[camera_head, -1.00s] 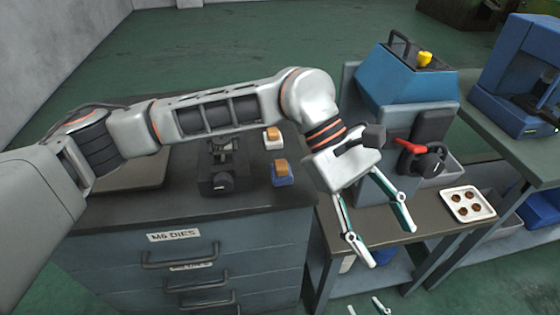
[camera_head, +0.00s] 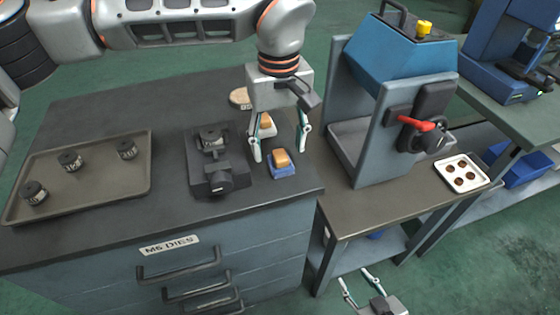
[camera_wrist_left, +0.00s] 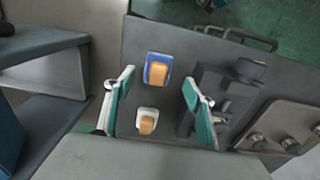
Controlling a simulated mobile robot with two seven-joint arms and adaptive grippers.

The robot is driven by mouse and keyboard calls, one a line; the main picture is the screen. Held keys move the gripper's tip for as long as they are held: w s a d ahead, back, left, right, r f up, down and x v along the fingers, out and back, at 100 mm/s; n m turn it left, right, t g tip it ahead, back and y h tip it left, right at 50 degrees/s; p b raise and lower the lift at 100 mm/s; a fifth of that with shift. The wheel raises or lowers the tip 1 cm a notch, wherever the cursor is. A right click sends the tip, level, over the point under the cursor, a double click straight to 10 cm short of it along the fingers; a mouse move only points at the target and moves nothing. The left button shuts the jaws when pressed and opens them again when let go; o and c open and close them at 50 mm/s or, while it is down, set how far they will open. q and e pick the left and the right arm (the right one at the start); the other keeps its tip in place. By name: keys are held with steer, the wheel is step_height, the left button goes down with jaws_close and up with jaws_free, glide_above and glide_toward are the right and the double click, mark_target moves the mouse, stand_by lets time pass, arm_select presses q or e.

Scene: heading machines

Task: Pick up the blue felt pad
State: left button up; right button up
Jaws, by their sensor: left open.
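The blue felt pad (camera_head: 284,172) lies on the dark cabinet top near its right edge, with an orange-brown block on it. It also shows in the left wrist view (camera_wrist_left: 148,70), between and just beyond the fingertips. My left gripper (camera_head: 280,154) is open and empty, pointing down, its two fingers apart just behind and above the pad. I cannot tell whether it touches anything. My right gripper (camera_head: 356,274) is at the bottom edge, low in front of the bench, fingers apart and empty.
A white pad (camera_head: 268,129) with a similar block is behind the blue one. A black vise-like fixture (camera_head: 217,178) stands left of it, then a tray (camera_head: 110,190) with several dies. A blue machine (camera_head: 405,60) and white dish (camera_head: 447,163) are on the right bench.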

mark_target(280, 155)
arm_select(q)
step_height(280, 155, down, 4)
steer(key=shift+w+d+f, duration=0.1)
steer(key=shift+w+d, duration=0.05)
steer(key=shift+c, duration=0.3)
steer(key=c, duration=1)
steer(key=shift+c, duration=0.2)
step_height(280, 155, up, 20)
steer(key=p, duration=0.1)
steer(key=shift+p, duration=0.3)
